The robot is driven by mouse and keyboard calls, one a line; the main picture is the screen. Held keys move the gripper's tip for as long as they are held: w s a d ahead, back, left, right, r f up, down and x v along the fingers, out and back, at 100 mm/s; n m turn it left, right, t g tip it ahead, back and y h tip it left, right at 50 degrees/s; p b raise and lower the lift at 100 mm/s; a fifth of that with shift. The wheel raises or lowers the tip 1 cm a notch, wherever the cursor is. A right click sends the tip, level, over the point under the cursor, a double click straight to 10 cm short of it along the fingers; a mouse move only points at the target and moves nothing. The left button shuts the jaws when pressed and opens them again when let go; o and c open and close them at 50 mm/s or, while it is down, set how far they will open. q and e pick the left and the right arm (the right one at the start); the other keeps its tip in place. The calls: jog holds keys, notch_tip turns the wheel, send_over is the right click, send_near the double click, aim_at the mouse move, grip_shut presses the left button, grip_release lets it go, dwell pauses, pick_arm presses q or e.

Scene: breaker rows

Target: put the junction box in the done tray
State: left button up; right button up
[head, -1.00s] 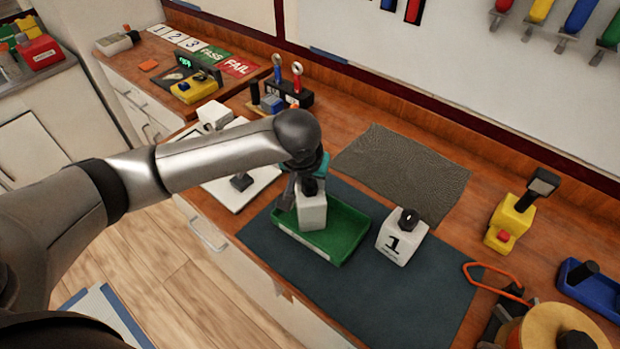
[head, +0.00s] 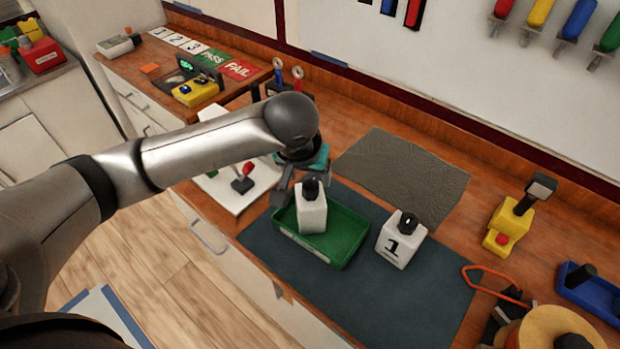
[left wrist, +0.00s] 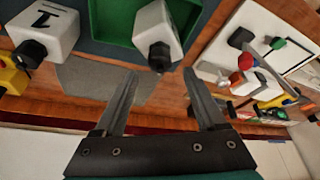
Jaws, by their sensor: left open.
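A white junction box (head: 312,212) with a black knob on top stands upright in the green tray (head: 346,243). It also shows in the left wrist view (left wrist: 150,22), with the tray (left wrist: 112,20) around it. A second white box (head: 397,245), marked 1, stands on the dark mat just right of the tray. My left gripper (head: 285,188) is open and empty, just behind and above the boxed tray's white box. In the left wrist view its fingers (left wrist: 160,82) point toward the knob with nothing between them. My right gripper is not in view.
A white board (head: 228,196) with a red-topped lever lies left of the tray. A grey textured mat (head: 402,175) lies behind, clear. A yellow tool (head: 510,222), a blue bin (head: 590,288) and a spool (head: 550,335) stand at the right. The dark mat's front (head: 400,310) is free.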

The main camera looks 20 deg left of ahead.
pick_arm(q)
jog(key=v, duration=0.6)
jog(key=shift+r+p, duration=0.35)
jog(key=shift+p, duration=0.05)
jog(key=shift+s, duration=0.1)
jog(key=s+d+f+m+h, duration=0.3)
jog(key=s+d+f, duration=0.4)
jog(key=s, duration=0.1)
jog(key=s+a+f+g+y, duration=0.1)
jog(key=s+a+f, duration=0.3)
jog(key=s, duration=0.2)
jog(key=s+a+f+y, duration=0.1)
jog(key=s+a+f, duration=0.2)
jog(key=s+a, duration=0.15)
notch_tip(320, 180, down, 26)
jog(key=s+g+b, duration=0.1)
jog(key=s+b, duration=0.1)
jog(key=b, duration=0.4)
jog(key=s+a+f+b, duration=0.1)
jog(key=s+f+b, duration=0.2)
jog(key=s+f, duration=0.4)
jog(key=s+a+f+g+b, duration=0.1)
jog(key=s+f+b, duration=0.3)
jog(key=s+f, duration=0.4)
notch_tip(320, 180, down, 7)
jog(key=shift+s+f+g+y, duration=0.2)
jog(key=shift+g+y, duration=0.1)
